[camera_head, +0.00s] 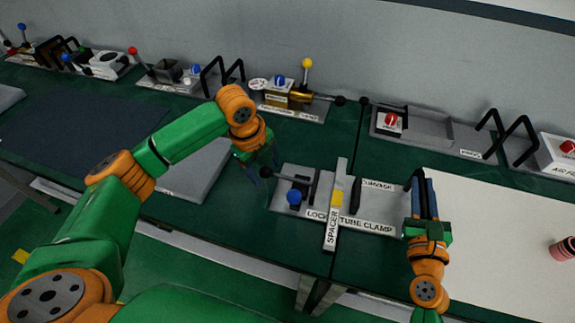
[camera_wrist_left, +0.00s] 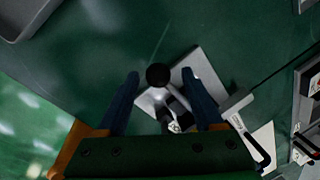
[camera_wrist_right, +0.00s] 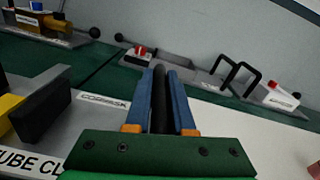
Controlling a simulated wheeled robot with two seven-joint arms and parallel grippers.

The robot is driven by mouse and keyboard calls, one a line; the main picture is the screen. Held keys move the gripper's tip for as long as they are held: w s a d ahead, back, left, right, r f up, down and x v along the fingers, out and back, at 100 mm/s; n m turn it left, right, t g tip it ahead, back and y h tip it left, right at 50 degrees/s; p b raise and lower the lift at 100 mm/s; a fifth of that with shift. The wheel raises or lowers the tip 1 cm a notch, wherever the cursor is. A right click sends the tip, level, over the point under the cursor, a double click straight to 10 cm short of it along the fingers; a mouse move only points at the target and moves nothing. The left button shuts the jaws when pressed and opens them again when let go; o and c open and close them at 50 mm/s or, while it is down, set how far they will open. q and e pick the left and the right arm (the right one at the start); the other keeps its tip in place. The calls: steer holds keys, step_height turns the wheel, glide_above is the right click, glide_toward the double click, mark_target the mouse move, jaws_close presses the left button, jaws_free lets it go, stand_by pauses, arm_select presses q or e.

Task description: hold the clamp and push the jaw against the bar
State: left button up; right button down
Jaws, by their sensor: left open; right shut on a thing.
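The clamp (camera_head: 375,212), labelled "LOCK TUBE CLAMP", is a grey plate on the green bench. A pale bar (camera_head: 330,236) labelled "SPACER" lies across it, with a yellow patch. A black jaw pad (camera_head: 355,196) stands right of the bar; it also shows in the right wrist view (camera_wrist_right: 38,110). I cannot tell whether they touch. My right gripper (camera_head: 420,185) is shut on a black upright handle (camera_wrist_right: 158,98) at the clamp's right end. My left gripper (camera_head: 262,172) is open at the clamp's left, its fingers either side of a black ball knob (camera_wrist_left: 158,75), apparently without gripping it.
A blue knob (camera_head: 294,197) stands on the clamp's left part. A grey tray (camera_head: 190,178) lies to the left. Several fixtures with knobs and black handles, including a yellow-knobbed one (camera_head: 292,97), line the wall. A pale board (camera_head: 505,240) is at right.

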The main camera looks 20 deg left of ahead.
arm_select(q)
jaws_close()
stand_by(1.4)
